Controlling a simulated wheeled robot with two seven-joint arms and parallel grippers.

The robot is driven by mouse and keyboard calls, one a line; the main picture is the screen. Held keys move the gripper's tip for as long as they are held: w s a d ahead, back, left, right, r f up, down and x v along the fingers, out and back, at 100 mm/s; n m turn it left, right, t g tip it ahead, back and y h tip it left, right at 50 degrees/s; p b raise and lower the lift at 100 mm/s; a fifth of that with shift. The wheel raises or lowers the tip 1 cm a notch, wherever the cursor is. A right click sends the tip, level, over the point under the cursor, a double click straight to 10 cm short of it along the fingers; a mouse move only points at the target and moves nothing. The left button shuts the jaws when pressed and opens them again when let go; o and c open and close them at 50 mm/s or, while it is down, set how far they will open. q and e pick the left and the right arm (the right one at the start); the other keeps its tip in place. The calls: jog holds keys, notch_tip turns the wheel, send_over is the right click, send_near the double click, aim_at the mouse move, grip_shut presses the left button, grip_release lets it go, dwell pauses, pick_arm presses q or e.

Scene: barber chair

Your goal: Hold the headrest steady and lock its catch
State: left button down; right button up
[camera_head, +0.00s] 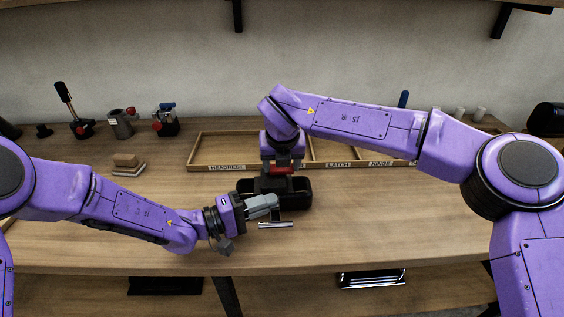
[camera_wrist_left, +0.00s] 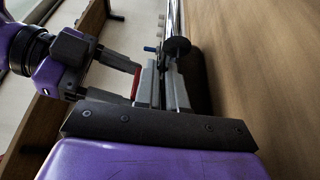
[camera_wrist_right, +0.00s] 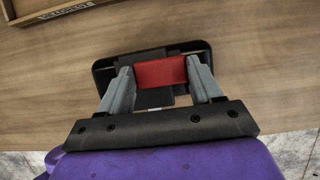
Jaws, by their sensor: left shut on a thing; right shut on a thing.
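The black headrest (camera_head: 300,192) rests at the middle of the bench; a chrome bar (camera_head: 276,225) shows at its near side. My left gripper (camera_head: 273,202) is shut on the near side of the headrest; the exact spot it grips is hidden. In the left wrist view, its fingers (camera_wrist_left: 162,68) close beside the chrome bar (camera_wrist_left: 175,18) and a dark round part. My right gripper (camera_head: 282,166) comes from above and is shut on the red catch (camera_head: 281,170). In the right wrist view, the red catch (camera_wrist_right: 161,72) fills the gap between both fingers, over the headrest (camera_wrist_right: 103,74).
A shallow wooden tray (camera_head: 218,168) labelled HEADREST, LATCH and HINGE lies behind. Clamps and tools (camera_head: 120,123) stand at the back left, near a sanding-block-like piece (camera_head: 127,164). The bench front is clear.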

dwell(0.3)
jog(key=o, duration=1.1)
jog(key=shift+c, duration=0.2)
jog(key=shift+r, duration=0.1)
jog(key=v, duration=1.1)
jog(key=shift+s+r, duration=0.2)
jog(key=shift+r, duration=0.15)
pick_arm(q)
jog(key=c, duration=1.1)
grip_release()
jog(key=shift+r, duration=0.1)
jog(key=shift+a, duration=0.1)
